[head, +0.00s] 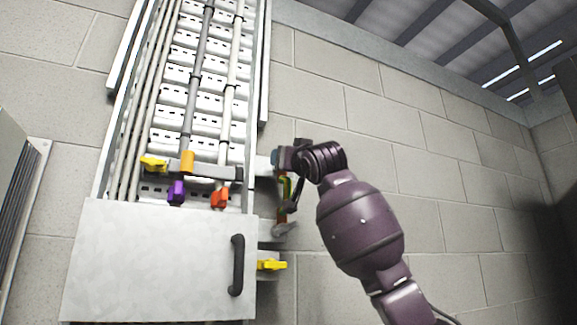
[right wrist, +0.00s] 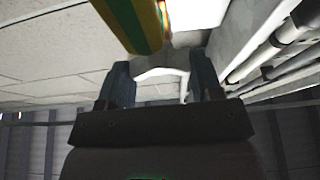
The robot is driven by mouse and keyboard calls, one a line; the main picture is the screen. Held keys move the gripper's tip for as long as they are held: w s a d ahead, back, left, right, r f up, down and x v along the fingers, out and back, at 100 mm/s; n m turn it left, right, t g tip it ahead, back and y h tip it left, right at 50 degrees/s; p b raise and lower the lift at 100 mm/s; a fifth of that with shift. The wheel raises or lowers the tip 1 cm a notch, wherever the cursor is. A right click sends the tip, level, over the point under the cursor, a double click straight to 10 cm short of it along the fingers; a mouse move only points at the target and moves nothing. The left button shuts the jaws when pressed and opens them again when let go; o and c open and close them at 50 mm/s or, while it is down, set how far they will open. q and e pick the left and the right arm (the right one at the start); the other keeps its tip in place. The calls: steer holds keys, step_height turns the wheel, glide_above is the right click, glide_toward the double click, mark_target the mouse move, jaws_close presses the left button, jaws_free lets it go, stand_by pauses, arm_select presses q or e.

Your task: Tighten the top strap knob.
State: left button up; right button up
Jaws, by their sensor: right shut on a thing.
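My right gripper (head: 277,159) is at the right edge of the tall tray, level with the dark crossbar. In the right wrist view its two dark fingers (right wrist: 160,88) stand apart with a pale curved piece (right wrist: 160,74) between them. This piece seems to be the top strap knob; in the head view the gripper hides it, so its shape and angle are unclear. A yellow knob (head: 271,265) sticks out lower on the same side, beside the panel. My left gripper is not in view.
A green-yellow strip (head: 285,188) hangs below the gripper and shows close ahead of the fingers in the right wrist view (right wrist: 136,22). A grey panel (head: 150,260) with a black handle (head: 237,265) covers the tray's lower part.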

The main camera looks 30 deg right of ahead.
steer(key=m+h, duration=0.2)
steer(key=m, duration=0.2)
steer(key=shift+w+a+f, duration=0.1)
steer(key=shift+a, duration=0.05)
steer(key=m+h, duration=0.1)
steer(key=m, duration=0.1)
steer(key=m+g+h, duration=0.1)
steer(key=m, duration=0.2)
steer(key=shift+g, duration=0.3)
steer(key=m+g+h+p, duration=0.1)
steer(key=m+h, duration=0.1)
steer(key=m, duration=0.2)
steer(key=shift+m+g, duration=0.3)
steer(key=shift+m, duration=0.3)
steer(key=shift+p, duration=0.3)
steer(key=o, duration=0.9)
